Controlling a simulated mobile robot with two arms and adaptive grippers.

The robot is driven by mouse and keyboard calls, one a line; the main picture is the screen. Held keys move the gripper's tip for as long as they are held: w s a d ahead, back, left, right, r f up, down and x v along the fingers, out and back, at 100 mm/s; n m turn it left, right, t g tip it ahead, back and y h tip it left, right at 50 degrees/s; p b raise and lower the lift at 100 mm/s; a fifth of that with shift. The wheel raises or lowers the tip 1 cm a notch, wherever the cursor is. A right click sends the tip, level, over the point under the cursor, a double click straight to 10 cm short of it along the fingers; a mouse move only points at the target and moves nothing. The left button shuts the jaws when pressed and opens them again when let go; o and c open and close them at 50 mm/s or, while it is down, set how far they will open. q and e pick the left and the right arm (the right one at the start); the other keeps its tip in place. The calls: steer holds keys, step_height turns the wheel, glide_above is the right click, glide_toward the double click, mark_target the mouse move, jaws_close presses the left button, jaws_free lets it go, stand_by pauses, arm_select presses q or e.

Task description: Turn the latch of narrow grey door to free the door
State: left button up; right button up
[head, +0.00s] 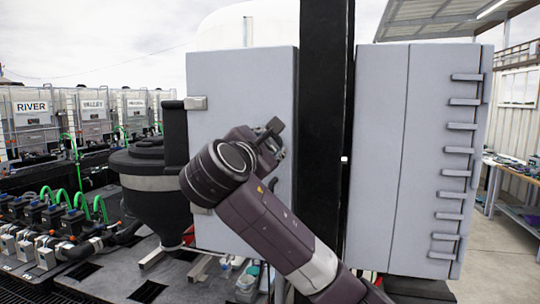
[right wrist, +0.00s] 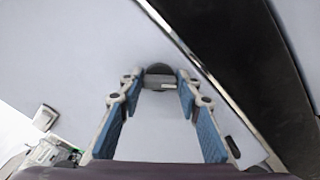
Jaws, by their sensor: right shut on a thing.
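The grey door (head: 230,80) stands flat and upright left of a black post, and looks closed. It fills much of the right wrist view (right wrist: 70,60). Its latch (right wrist: 160,70) is a dark round knob with a grey bar across it, near the black edge. My right gripper (right wrist: 158,84) has its blue-padded fingers on both sides of the latch bar and is shut on it. In the head view the right gripper (head: 270,146) is against the door's right part, and my arm hides most of the latch. My left gripper is not in view.
A black post (head: 322,130) stands right of the door. Beyond it is a wider grey cabinet (head: 400,150) with several handles. A dark round tank (head: 150,180) stands close at left. Hinges (head: 196,103) sit on the door's left edge.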

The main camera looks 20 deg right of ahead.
steer(key=m+b, duration=0.2)
steer(key=m, duration=0.1)
steer(key=m+b, duration=0.1)
steer(key=shift+f+m, duration=0.25)
steer(key=shift+m, duration=0.05)
steer(key=shift+m+b, duration=1)
steer(key=shift+m, duration=0.8)
steer(key=shift+r, duration=0.1)
steer(key=o, duration=1.2)
steer(key=shift+d, duration=0.1)
steer(key=shift+c, duration=0.2)
steer(key=v, duration=1.2)
